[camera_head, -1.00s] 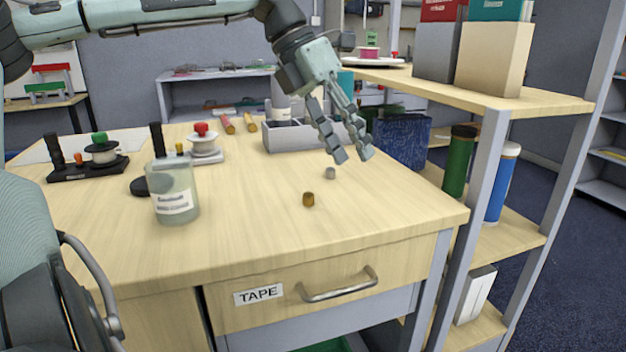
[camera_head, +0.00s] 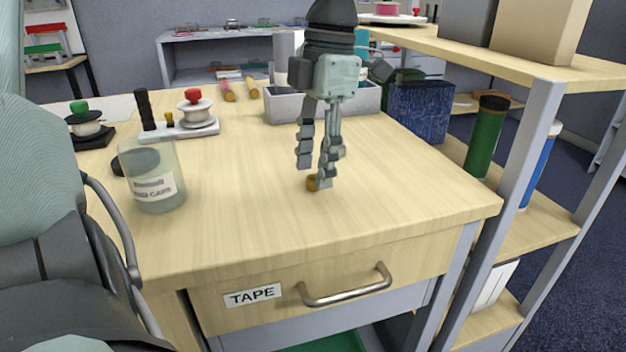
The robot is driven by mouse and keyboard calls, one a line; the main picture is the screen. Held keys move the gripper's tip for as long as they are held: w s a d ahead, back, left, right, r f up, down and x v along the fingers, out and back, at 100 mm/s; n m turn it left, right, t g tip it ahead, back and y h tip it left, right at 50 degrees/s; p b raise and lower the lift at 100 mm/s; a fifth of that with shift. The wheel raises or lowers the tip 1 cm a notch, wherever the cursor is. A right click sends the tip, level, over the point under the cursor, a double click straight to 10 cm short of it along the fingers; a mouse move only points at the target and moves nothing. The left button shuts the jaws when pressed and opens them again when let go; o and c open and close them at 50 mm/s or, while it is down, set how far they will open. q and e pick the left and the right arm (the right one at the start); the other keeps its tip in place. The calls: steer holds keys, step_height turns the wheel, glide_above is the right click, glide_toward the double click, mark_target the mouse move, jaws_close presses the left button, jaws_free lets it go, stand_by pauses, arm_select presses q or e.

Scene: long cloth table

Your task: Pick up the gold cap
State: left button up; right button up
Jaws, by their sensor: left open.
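The gold cap (camera_head: 312,184) is a small brown-gold cylinder standing on the wooden table top near its front edge. My left gripper (camera_head: 316,174) points down at the cap, with its fingers apart. One fingertip is beside the cap on the right and partly covers it; the other finger ends higher in the picture, to the cap's upper left. I cannot tell whether a finger touches the cap. The small grey cap is not visible now, probably hidden behind the fingers. My right gripper is not in view.
A labelled glass jar (camera_head: 153,178) stands on the left of the table. A grey bin (camera_head: 284,105) is behind my gripper. Spool holders (camera_head: 185,126) stand at the back left. A shelf unit (camera_head: 527,165) borders the right. The table around the cap is clear.

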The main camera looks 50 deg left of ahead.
arm_select(q)
steer(key=shift+f, duration=0.75)
steer(key=c, duration=0.9)
steer(key=shift+r, duration=0.1)
